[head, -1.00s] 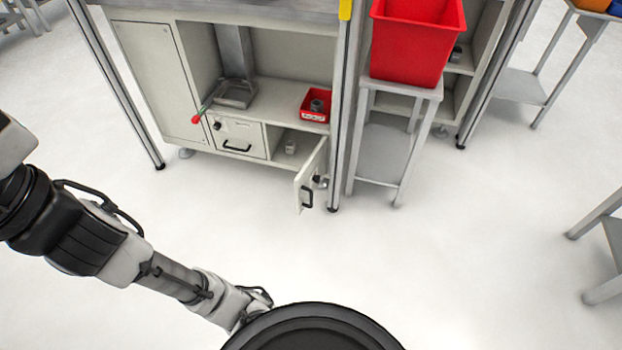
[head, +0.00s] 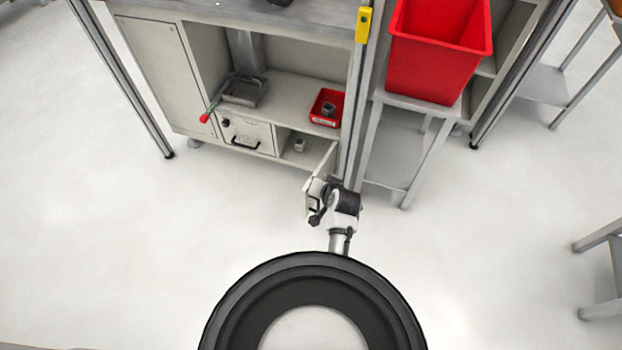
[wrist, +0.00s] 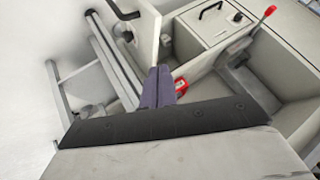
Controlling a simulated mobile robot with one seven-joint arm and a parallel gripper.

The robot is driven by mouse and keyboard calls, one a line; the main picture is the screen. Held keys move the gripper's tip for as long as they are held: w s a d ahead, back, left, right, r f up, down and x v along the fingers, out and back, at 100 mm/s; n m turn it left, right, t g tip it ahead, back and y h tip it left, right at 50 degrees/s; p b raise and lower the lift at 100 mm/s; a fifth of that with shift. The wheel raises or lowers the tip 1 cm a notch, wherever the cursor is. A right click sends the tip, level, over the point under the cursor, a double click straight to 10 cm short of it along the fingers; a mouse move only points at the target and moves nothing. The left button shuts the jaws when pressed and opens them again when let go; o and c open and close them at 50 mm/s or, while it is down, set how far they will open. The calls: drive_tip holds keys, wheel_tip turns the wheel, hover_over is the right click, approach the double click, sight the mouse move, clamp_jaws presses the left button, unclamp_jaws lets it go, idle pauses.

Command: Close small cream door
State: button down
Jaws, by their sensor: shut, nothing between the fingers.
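The small cream door (head: 326,166) stands open, swung out from the low compartment under the bench. It also shows in the wrist view (wrist: 147,38), with its dark handle (wrist: 124,11) at the top. My gripper is beside the door in the head view, where my wrist covers part of the door and the fingertips are hard to make out. In the wrist view my gripper's fingers (wrist: 160,72) are together and empty, close to the door's lower edge. I cannot tell whether they touch it.
The open compartment holds a small grey part (head: 299,145). A closed drawer (head: 247,135) is left of it. A small red bin (head: 326,108) sits on the shelf above. A metal post and a grey stand (head: 432,150) with a large red bin (head: 440,50) are right. The floor in front is clear.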

drive_tip(key=s+d+f+g, duration=0.1)
drive_tip(key=s+d+f, duration=0.2)
drive_tip(key=w+a+f, duration=0.5)
drive_tip(key=w+f, duration=0.2)
drive_tip(key=f, duration=0.1)
drive_tip(key=shift+w+a+f+m, duration=0.15)
drive_tip(key=shift+w+a+m, duration=0.1)
drive_tip(key=shift+a+m, duration=0.15)
